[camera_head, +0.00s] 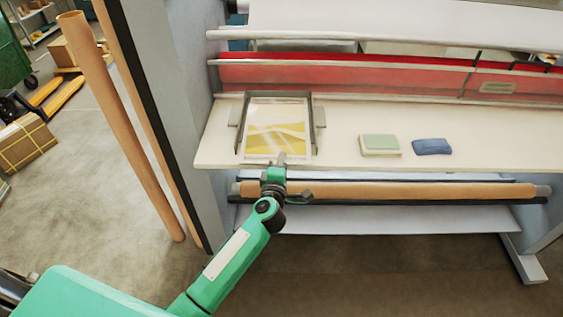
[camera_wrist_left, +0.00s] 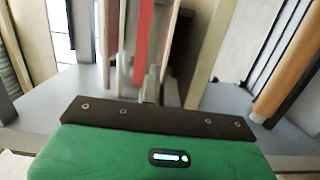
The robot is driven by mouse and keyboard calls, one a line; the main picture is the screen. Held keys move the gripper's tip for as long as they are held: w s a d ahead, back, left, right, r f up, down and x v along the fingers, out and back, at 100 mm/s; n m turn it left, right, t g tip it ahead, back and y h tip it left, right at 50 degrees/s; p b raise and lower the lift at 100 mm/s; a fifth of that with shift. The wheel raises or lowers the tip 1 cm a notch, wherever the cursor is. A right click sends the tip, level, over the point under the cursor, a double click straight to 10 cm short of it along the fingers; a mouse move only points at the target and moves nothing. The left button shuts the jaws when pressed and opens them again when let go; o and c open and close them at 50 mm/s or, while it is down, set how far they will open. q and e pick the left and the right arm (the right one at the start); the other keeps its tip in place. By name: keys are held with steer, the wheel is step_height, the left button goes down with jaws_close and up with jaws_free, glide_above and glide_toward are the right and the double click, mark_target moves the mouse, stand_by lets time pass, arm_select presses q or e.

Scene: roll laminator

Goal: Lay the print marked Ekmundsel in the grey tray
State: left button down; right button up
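A print (camera_head: 277,128) with a white border and yellow and grey bands lies in the grey tray (camera_head: 319,115) at the left of the white table. Any name on it is too small to read. My left gripper (camera_head: 281,160) is at the print's front edge, by the table's front edge. In the left wrist view its fingers (camera_wrist_left: 152,88) show close together in the middle, against pale upright strips and a red one. I cannot tell whether they grip the print. My right gripper is in neither view.
A green-and-cream block (camera_head: 380,144) and a blue block (camera_head: 431,146) lie to the right on the white table (camera_head: 345,150). Behind stands the laminator's red bar (camera_head: 380,76). A brown roll (camera_head: 410,191) runs below the table's front. The table between tray and blocks is clear.

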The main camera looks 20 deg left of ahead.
arm_select(q)
steer(key=c, duration=2.1)
jaws_free()
steer(key=shift+f, duration=0.1)
steer(key=o, duration=0.4)
steer(key=shift+r, duration=0.2)
steer(key=shift+s+d+b, duration=0.25)
steer(key=shift+s+b, duration=0.05)
steer(key=shift+s, duration=1.7)
steer(key=shift+s+d+b, duration=0.3)
steer(key=shift+s, duration=1.7)
steer(key=shift+s+d+b, duration=0.25)
steer(key=shift+s+b, duration=0.05)
steer(key=shift+s, duration=1.7)
